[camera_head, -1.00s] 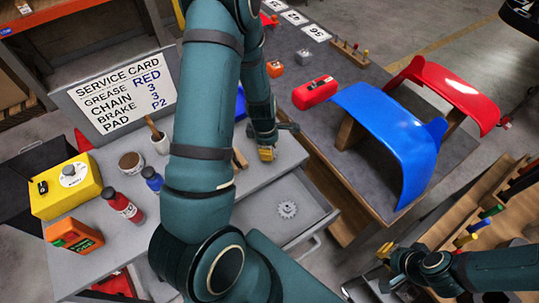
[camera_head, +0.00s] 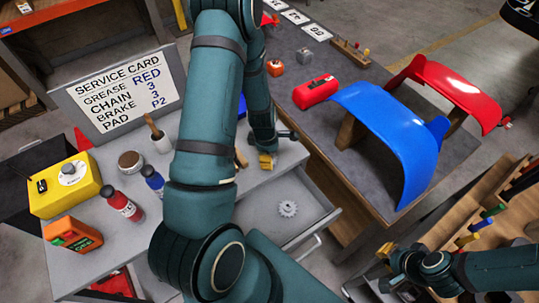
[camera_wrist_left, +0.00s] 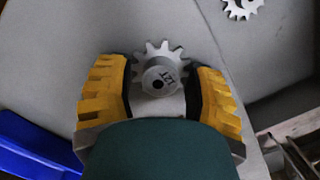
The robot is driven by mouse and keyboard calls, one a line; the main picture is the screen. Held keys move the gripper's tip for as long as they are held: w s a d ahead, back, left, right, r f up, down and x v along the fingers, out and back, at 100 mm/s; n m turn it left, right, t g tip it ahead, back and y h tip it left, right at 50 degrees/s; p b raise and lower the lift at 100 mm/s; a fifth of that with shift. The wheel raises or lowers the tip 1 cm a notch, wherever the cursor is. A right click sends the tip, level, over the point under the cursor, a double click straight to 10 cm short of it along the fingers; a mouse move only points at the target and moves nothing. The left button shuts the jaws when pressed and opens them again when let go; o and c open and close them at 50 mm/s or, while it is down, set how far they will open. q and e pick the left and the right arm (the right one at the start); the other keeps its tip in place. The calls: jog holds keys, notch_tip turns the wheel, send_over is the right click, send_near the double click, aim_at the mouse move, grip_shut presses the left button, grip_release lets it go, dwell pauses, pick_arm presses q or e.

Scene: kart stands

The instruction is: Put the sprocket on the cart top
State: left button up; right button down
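A grey toothed sprocket (camera_wrist_left: 160,68) with a round raised hub shows in the left wrist view, lying flat on the grey cart top (camera_wrist_left: 60,70). My left gripper (camera_wrist_left: 160,92) has its yellow fingers spread on either side of it, with slight gaps at the hub. In the head view my left gripper (camera_head: 266,161) is low over the cart's right part, near the open drawer; the sprocket there is hidden. A second sprocket (camera_head: 288,208) lies in the drawer (camera_head: 265,226), and also shows in the left wrist view (camera_wrist_left: 241,7). My right gripper (camera_head: 388,266) is at lower right; its opening is unclear.
A service card (camera_head: 127,88) stands behind the cart. A yellow box (camera_head: 65,186), red bottle (camera_head: 124,206), blue bottle (camera_head: 152,179), tin (camera_head: 131,162) and orange box (camera_head: 72,234) occupy the cart's left. A bench with blue (camera_head: 395,130) and red fairings is at right.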

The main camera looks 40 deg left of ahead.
pick_arm(q)
jog(key=shift+r, duration=0.2)
notch_tip(320, 180, up, 12)
jog(key=a+p, duration=0.1)
jog(key=p, duration=0.1)
jog(key=shift+s, duration=0.3)
jog(key=s+d+f+m+h, duration=0.1)
jog(key=d+f+m, duration=0.3)
jog(key=d+m, duration=0.7)
jog(key=s+d+f+m+t+h, duration=0.1)
jog(key=d+f+m, duration=0.4)
jog(key=d+m, duration=0.5)
jog(key=s+d+h, duration=0.1)
jog(key=s+d, duration=0.1)
jog(key=d, duration=0.1)
jog(key=shift+s+d+m+t, duration=0.15)
jog(key=shift+d+m+t, duration=0.15)
jog(key=shift+d+m, duration=0.1)
jog(key=shift+a, duration=0.1)
